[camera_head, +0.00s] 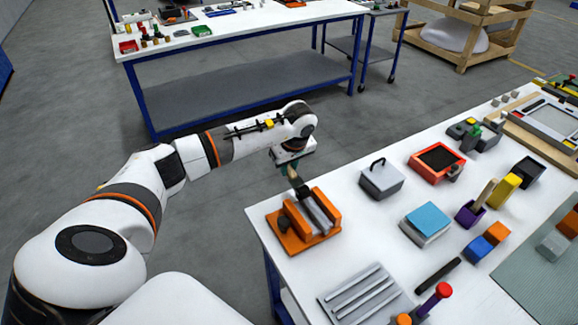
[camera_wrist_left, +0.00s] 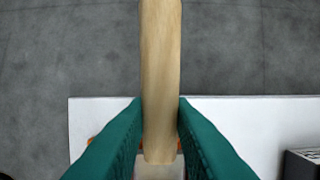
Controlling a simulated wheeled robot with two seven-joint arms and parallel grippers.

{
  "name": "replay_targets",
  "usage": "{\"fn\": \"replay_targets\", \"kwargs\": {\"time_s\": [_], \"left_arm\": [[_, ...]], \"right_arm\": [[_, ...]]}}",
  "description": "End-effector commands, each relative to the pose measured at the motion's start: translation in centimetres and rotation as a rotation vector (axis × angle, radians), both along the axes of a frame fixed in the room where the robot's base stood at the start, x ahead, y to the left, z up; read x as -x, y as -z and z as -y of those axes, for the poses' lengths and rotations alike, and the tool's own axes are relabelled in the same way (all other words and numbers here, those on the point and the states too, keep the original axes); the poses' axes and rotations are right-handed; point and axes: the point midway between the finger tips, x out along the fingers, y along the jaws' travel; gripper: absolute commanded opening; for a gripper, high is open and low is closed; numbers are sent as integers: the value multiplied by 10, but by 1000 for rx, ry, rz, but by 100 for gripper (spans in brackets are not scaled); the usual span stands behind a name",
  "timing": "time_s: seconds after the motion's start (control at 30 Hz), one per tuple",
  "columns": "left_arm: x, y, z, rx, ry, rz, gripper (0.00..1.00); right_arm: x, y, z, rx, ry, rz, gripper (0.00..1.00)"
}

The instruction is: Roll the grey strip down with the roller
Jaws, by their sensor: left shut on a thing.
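My left gripper (camera_head: 291,167) has teal fingers and is shut on the light wooden handle of the roller (camera_head: 295,181). In the left wrist view the handle (camera_wrist_left: 160,60) runs upright between the two fingers (camera_wrist_left: 160,108). The gripper is above the back left of an orange fixture (camera_head: 300,243), which stands at the near left corner of the right-hand table. A grey strip (camera_head: 319,209) lies in the fixture between orange blocks. The roller's lower end is close to the fixture; I cannot tell whether it touches the strip. My right gripper is not in view.
On the white table (camera_head: 350,245) are a grey lidded box (camera_head: 380,180), a red tray (camera_head: 436,162), a blue-topped block (camera_head: 427,221) and a grooved grey plate (camera_head: 358,297). Bare tabletop lies around the fixture. Another table (camera_head: 235,33) stands behind, across open floor.

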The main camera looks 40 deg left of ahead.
Motion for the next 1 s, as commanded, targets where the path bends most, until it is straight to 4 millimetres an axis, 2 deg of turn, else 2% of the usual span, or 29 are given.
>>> {"fn": "replay_targets", "kwargs": {"time_s": [0.5,1.0], "left_arm": [[1,-1,1,0,1,-4,0],[4,-1,10,0,0,-2,0]], "right_arm": [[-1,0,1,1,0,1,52],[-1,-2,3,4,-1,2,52]]}}
